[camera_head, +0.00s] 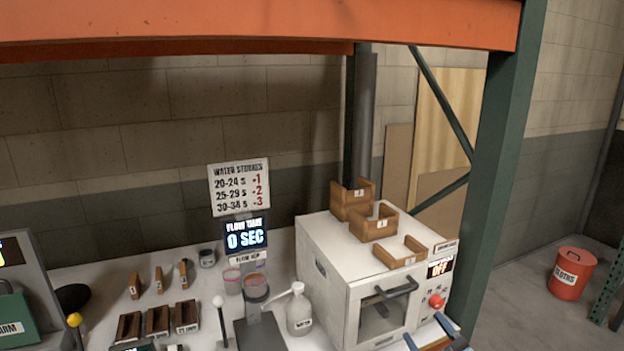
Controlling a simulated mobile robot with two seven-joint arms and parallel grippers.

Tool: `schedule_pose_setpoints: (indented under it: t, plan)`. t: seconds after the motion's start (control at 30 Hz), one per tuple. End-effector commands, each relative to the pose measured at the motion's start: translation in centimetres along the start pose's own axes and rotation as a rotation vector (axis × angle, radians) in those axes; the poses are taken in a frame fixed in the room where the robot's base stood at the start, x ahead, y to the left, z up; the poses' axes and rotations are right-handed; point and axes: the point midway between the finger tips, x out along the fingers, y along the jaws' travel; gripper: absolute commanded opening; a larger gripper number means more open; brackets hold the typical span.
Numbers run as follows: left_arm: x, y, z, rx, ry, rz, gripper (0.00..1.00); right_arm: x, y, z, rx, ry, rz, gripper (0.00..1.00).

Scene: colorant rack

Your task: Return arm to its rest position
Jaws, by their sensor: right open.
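My right gripper (426,328) shows at the bottom edge, in front of the white oven's lower right corner. Its blue fingers are spread apart and open. A brownish piece shows low between the fingers; I cannot tell what it is, as the frame edge cuts it off. The rest of my right arm is out of view. My left gripper is not in view.
A white oven (328,250) with wooden holders (373,223) on top stands beside the gripper. A bottle (299,313), a flow cup (256,288) and wooden trays (157,320) stand on the white bench to the left. An orange beam (250,20) and green post (490,180) frame the bench.

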Motion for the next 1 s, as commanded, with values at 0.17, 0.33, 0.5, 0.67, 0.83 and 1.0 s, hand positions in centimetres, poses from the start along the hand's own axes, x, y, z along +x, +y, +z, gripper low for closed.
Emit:
schedule_pose_setpoints:
  t: [0.17,0.33,0.5,0.67,0.83,1.0]
  plan:
    - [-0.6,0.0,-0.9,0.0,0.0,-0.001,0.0,-10.2,-7.3,6.1,0.215,-0.361,0.005,0.65]
    - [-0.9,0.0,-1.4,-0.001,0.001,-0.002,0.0,-19.9,-13.6,8.7,0.377,-0.661,-0.029,0.65]
    - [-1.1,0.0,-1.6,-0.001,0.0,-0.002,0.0,-26.4,-17.5,9.1,0.476,-0.843,-0.068,0.65]
    - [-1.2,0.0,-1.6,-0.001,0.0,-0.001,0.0,-28.5,-18.8,9.0,0.51,-0.901,-0.084,0.65]
    - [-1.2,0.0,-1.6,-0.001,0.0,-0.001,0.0,-28.5,-18.9,9.0,0.511,-0.903,-0.085,0.65]
    - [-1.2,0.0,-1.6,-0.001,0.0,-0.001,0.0,-28.5,-18.9,9.0,0.51,-0.902,-0.085,0.65]
